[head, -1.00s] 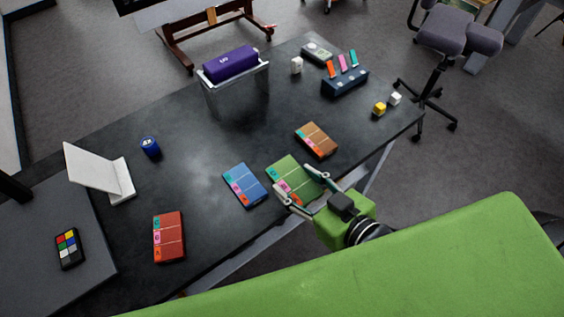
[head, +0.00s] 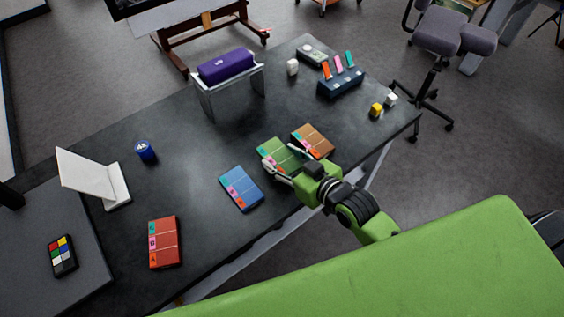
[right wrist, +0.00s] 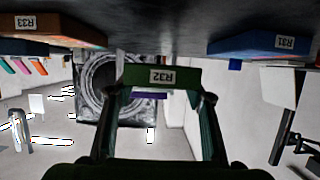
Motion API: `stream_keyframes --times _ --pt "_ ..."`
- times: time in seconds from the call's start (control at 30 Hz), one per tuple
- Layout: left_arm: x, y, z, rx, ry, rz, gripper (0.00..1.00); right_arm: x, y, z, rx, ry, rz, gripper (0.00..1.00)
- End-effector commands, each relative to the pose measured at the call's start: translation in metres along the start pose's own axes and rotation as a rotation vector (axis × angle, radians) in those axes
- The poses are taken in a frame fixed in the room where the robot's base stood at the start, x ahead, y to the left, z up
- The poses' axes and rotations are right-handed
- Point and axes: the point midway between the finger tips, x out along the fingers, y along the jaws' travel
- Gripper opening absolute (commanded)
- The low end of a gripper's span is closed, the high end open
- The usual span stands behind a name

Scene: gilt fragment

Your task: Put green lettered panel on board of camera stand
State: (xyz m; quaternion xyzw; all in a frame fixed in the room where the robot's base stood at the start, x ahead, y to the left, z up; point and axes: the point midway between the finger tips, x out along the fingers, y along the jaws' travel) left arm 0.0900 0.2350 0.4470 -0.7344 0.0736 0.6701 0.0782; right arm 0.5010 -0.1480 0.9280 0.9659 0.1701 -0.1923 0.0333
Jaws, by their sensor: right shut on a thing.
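The green lettered panel (head: 277,152) is at the near edge of the dark table, between the blue and brown panels. My right gripper (head: 285,165) is shut on it from the near side. In the right wrist view, the panel's green edge labelled R32 (right wrist: 160,77) sits between my two fingers (right wrist: 160,110). I cannot tell whether it is clear of the table. The camera stand appears to be at the left, with a dark grey board (head: 87,262) and a black post (head: 10,193). My left gripper is not in view.
A colour chart (head: 62,255) lies on the board. Blue (head: 241,188), red (head: 164,242) and brown (head: 313,140) panels lie on the table. A white angled stand (head: 95,178) and blue can (head: 145,151) stand at left. A purple roll (head: 226,65) rests on a riser behind.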

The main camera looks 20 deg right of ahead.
Motion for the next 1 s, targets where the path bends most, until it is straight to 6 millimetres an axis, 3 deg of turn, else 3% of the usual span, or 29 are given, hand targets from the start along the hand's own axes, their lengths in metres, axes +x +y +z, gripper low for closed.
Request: stream_keyframes --times 0.17,0.23,0.37,0.77,0.8,0.87,1.0 --pt "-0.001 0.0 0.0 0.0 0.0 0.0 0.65 0.015 0.006 0.008 -0.002 0.0 0.001 0.25" --pt "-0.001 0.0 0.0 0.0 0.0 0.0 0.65 0.021 0.006 0.021 0.0 -0.003 0.0 0.25" --pt "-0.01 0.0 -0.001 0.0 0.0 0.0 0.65 0.023 0.005 0.029 -0.001 -0.001 -0.001 0.25" --pt "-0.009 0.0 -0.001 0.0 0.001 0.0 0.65 0.026 0.005 0.035 -0.002 0.001 0.0 0.25" --pt "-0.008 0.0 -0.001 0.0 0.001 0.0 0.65 0.026 0.005 0.036 -0.002 0.0 0.0 0.51" --pt "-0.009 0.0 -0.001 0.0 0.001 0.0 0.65 0.026 0.005 0.036 -0.002 0.0 0.0 0.65" --pt "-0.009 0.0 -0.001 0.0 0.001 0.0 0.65 0.026 0.005 0.035 -0.002 0.0 0.0 0.65"
